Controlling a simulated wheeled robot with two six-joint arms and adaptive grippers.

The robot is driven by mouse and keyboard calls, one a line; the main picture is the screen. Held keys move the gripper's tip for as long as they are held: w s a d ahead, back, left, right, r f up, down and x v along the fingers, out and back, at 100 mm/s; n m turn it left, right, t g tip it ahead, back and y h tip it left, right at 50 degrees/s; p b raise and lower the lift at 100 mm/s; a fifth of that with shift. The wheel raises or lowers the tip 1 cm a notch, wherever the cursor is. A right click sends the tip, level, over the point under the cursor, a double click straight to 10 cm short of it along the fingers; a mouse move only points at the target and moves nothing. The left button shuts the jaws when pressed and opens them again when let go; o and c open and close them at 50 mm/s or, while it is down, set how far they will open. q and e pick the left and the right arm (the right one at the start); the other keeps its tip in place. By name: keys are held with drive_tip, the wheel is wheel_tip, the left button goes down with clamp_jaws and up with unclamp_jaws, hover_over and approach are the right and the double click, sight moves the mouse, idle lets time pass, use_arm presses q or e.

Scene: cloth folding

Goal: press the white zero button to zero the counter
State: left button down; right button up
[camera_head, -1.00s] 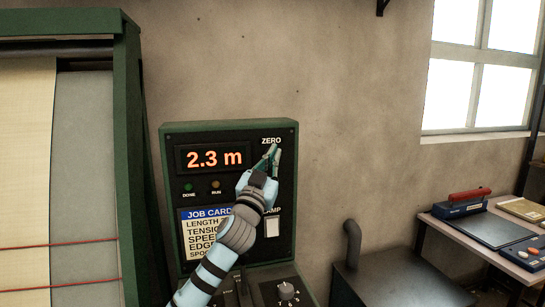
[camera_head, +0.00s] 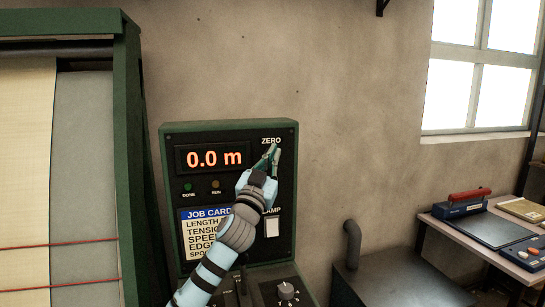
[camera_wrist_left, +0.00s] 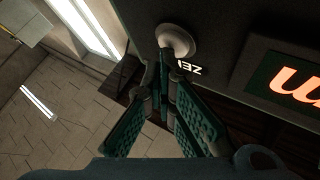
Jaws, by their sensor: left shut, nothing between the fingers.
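The counter display (camera_head: 214,159) on the dark control panel reads 0.0 m in orange digits. The ZERO label (camera_head: 271,141) sits at the panel's upper right. In the head view the button below it is hidden behind my left gripper (camera_head: 273,152). The round white zero button (camera_wrist_left: 177,39) shows in the left wrist view. My left gripper is shut and empty, and its fingertips (camera_wrist_left: 163,52) are at the button's near edge and appear to touch it. My right gripper is not in view.
A job card (camera_head: 205,225), a white lamp switch (camera_head: 272,228) and a knob (camera_head: 286,291) are on the same console. A green-framed machine (camera_head: 128,150) with cloth stands at left. A dark cabinet (camera_head: 395,285) and a bench (camera_head: 455,219) with tools are at right.

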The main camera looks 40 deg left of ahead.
use_arm(q)
drive_tip(key=shift+s+d, duration=0.4)
drive_tip(key=shift+d, duration=0.1)
drive_tip(key=shift+d, duration=0.1)
drive_tip(key=s+d, duration=0.1)
drive_tip(key=d, duration=0.1)
drive_tip(key=s+d, duration=0.1)
drive_tip(key=d, duration=0.1)
drive_tip(key=shift+s, duration=0.4)
drive_tip(key=shift+a, duration=0.1)
idle(0.5)
